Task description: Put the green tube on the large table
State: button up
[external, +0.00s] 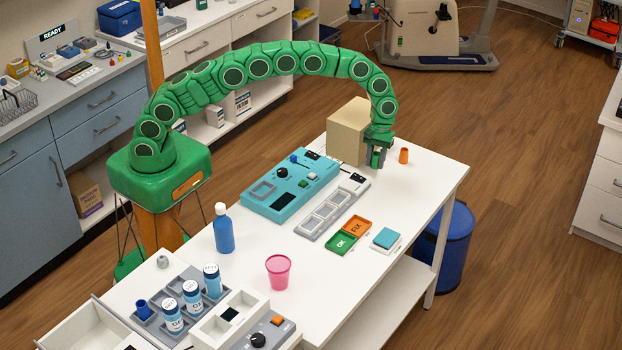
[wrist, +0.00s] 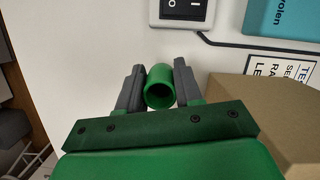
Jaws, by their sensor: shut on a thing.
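The green tube (wrist: 160,88) is a short, hollow cylinder between the two dark grey fingers of my gripper in the wrist view. My gripper (external: 377,158) is shut on it, at the far end of the white large table (external: 428,182), in front of a tan box.
An orange tube (external: 404,155) stands just right of my gripper. The tan box (external: 347,133) is close behind it. A teal device (external: 290,187), a grey tray (external: 325,213) and a pink cup (external: 278,272) stand nearer. The table's right part is clear.

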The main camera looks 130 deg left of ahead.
aim_at(375, 168)
jog(key=shift+f, duration=1.9)
jog(key=shift+f, duration=0.1)
jog(key=o, duration=1.1)
jog(key=v, duration=1.2)
jog(key=shift+d, duration=0.1)
